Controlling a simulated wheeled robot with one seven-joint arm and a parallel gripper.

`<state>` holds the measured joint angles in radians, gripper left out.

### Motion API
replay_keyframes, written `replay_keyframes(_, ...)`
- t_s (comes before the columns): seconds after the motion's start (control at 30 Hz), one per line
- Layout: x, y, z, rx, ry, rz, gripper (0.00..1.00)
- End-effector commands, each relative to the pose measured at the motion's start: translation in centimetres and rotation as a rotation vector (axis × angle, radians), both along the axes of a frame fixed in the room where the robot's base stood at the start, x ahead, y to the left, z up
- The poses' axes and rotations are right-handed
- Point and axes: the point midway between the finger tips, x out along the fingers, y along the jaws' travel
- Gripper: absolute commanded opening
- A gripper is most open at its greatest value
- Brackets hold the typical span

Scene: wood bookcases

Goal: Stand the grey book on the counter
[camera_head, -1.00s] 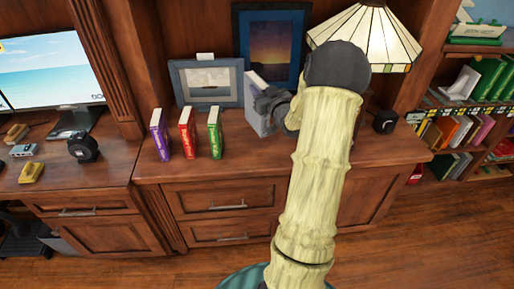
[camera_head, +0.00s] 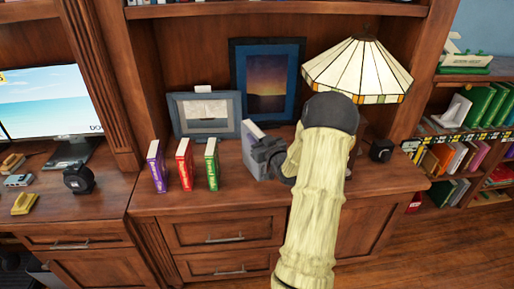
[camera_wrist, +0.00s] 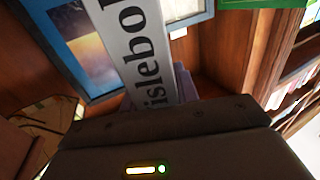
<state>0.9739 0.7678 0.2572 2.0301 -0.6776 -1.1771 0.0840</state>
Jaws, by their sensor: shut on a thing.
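The grey book (camera_head: 252,148) is upright on or just above the wooden counter (camera_head: 228,204), to the right of the other books. I cannot tell whether its bottom edge touches the counter. My gripper (camera_head: 266,154) is shut on it from the right side. In the wrist view the book's pale spine (camera_wrist: 146,45) with dark lettering rises from the jaws, and my gripper body (camera_wrist: 165,145) fills the bottom. My arm hides part of the counter to the right of the book.
Purple (camera_head: 157,166), red (camera_head: 184,164) and green (camera_head: 211,164) books stand on the counter to the left. Picture frames (camera_head: 205,114) stand behind. A stained-glass lamp (camera_head: 358,70) and a small black object (camera_head: 381,150) are at the right. The counter front is clear.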

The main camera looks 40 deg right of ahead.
Motion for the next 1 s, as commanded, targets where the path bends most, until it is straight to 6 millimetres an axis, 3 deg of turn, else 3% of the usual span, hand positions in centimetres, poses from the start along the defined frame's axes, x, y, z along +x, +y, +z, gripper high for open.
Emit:
replay_keyframes(0.23,0.1,0.0,0.0,-0.002,-0.004,0.001,0.00)
replay_keyframes(0.53,0.1,0.0,-3.4,0.000,-0.004,0.000,0.00)
replay_keyframes(0.93,0.0,0.0,-3.9,-0.002,-0.005,0.001,0.00)
replay_keyframes(0.97,0.0,0.0,-4.0,0.000,-0.001,0.000,0.33)
replay_keyframes(1.0,0.0,0.0,-3.9,0.000,-0.001,0.000,0.41)
